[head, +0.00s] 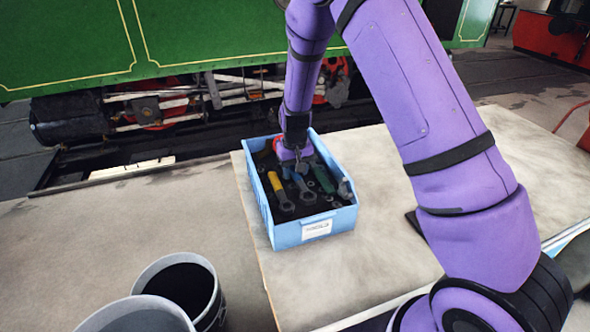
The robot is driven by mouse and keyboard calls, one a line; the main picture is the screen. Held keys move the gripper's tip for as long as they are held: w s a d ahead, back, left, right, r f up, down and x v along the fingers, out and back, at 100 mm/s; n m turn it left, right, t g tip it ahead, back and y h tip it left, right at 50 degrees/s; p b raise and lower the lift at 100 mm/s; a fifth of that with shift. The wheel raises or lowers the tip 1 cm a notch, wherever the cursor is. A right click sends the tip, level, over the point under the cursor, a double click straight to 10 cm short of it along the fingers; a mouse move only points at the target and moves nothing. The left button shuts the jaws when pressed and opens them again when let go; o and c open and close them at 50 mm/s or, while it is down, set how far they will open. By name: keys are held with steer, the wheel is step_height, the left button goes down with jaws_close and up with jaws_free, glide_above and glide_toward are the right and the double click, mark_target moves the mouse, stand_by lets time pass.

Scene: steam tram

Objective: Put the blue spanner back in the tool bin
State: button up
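The tool bin (287,236) is a light blue open box with a white label on its front, standing on a pale tabletop. Inside it are a yellow-handled spanner (276,184), a green-handled tool (324,180) and several dark tools. A spanner that looks blue (301,187) is among them, its upper end close under my gripper. My gripper (295,169) points down inside the bin's outline, toward its back half. The fingertips are small and partly hidden, so I cannot tell whether they hold the blue spanner.
The pale table (385,225) has bare room right of the bin. My purple arm crosses the right side and hides part of the table. Two grey buckets (180,282) stand at the lower left.

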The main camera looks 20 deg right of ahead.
steer(key=shift+o, duration=0.3)
steer(key=shift+r, duration=0.1)
steer(key=s+d+r+t, duration=0.1)
steer(key=s+r, duration=0.2)
steer(key=r, duration=0.9)
steer(key=s+d+r, duration=0.1)
steer(key=s+r, duration=0.3)
steer(key=r, duration=0.8)
steer(key=s+d+r+t, duration=0.1)
steer(key=s+r, duration=0.3)
steer(key=s, duration=0.5)
steer(key=s+d+r+t, duration=0.1)
steer(key=s+d+r, duration=0.1)
steer(key=s, duration=0.7)
steer(key=s+d+r+t, duration=0.2)
steer(key=s+r, duration=0.3)
steer(key=s, duration=0.5)
steer(key=shift+r, duration=0.3)
